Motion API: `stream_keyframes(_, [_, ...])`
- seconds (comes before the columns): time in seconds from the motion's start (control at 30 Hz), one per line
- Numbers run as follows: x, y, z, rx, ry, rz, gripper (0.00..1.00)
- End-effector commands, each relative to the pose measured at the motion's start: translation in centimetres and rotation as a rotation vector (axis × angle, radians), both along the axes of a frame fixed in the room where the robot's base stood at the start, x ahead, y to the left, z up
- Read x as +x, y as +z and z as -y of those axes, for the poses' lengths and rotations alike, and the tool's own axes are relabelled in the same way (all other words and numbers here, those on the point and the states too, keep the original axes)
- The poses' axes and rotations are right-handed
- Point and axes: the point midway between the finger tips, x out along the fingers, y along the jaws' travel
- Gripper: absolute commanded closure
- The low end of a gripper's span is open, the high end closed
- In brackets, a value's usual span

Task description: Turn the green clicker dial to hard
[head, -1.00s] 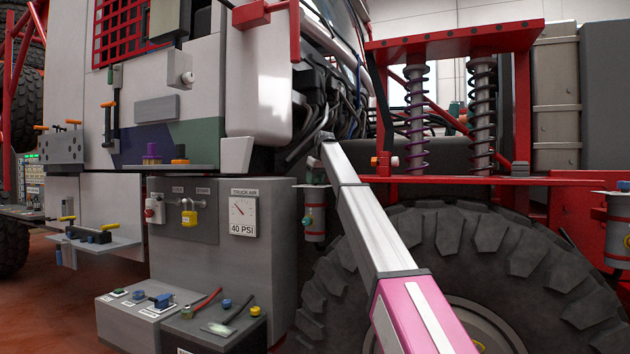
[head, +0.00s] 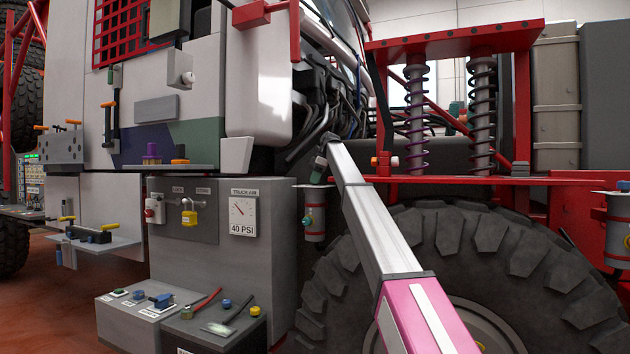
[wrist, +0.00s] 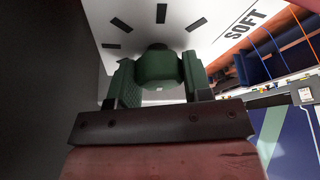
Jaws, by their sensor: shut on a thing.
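The green clicker dial (wrist: 158,64) is at the middle of the wrist view, a rounded knob in front of a pale panel with dark tick marks. My gripper (wrist: 160,80) has its green-padded fingers on either side of the dial and is shut on it. The word SOFT (wrist: 246,22) is printed on the panel at the upper right. No HARD label shows in the wrist view. In the head view my arm's far end reaches in beside the truck's tyre; the dial and my fingertips cannot be made out clearly there.
The big tyre (head: 455,255) stands close behind my arm. A canister (head: 315,222) with a small green part hangs just left of the arm. The grey TRUCK AIR cabinet (head: 270,270) is to the left. Red framework with coil springs (head: 417,120) rises above.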

Motion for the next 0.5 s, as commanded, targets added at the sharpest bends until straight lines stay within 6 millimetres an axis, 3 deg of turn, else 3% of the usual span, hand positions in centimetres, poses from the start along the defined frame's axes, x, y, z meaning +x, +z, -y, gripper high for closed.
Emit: stream_keyframes(0.5, [0.09,0.04,-0.02,0.002,0.233,0.007,0.78])
